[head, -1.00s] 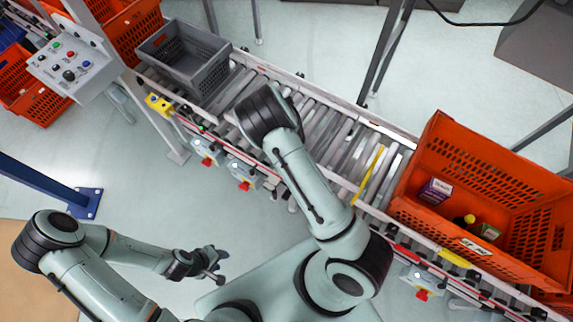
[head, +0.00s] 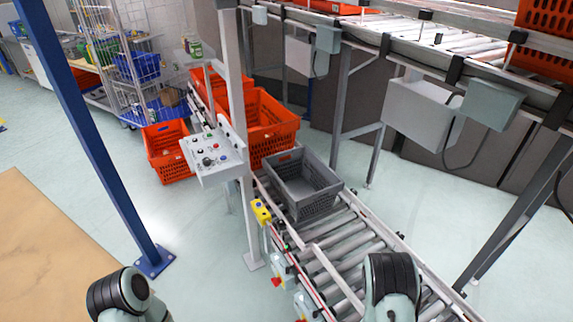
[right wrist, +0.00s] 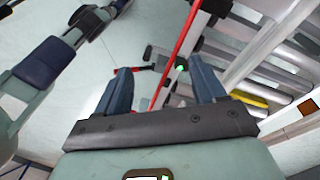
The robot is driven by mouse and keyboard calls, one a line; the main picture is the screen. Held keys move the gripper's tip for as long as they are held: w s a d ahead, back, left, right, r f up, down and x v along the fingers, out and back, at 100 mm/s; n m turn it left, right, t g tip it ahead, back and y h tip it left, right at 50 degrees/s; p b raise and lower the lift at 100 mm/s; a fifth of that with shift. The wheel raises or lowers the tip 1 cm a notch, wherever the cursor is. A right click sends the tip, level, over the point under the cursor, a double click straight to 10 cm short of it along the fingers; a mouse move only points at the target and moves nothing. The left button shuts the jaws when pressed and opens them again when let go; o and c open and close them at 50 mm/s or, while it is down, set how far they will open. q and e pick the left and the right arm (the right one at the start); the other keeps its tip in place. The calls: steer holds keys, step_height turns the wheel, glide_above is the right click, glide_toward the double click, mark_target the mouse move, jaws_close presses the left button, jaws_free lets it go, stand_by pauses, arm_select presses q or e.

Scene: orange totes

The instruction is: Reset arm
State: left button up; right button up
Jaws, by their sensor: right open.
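My right gripper (right wrist: 163,85) shows in the right wrist view with its two blue-grey fingers apart and nothing between them. It hangs near the conveyor's side rail, with rollers to its right. In the head view only part of each of my arms shows at the bottom edge, and both grippers are outside that picture. Part of my other arm crosses the upper left of the right wrist view, but I cannot make out its gripper there.
A grey tote (head: 302,184) sits on the roller conveyor (head: 345,245). Orange totes (head: 262,122) stand behind a control box (head: 213,157). A blue post (head: 92,135) rises at the left. An upper conveyor (head: 450,60) runs along the back.

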steer(key=s+a+n+t+y, duration=0.1)
steer(key=s+a+n, duration=0.3)
steer(key=n, duration=0.6)
steer(key=s+a+n+y, duration=0.3)
steer(key=a+n, duration=0.4)
steer(key=n, duration=0.4)
steer(key=shift+s+r+t, duration=0.15)
steer(key=shift+s+t, duration=0.25)
steer(key=shift+s, duration=0.1)
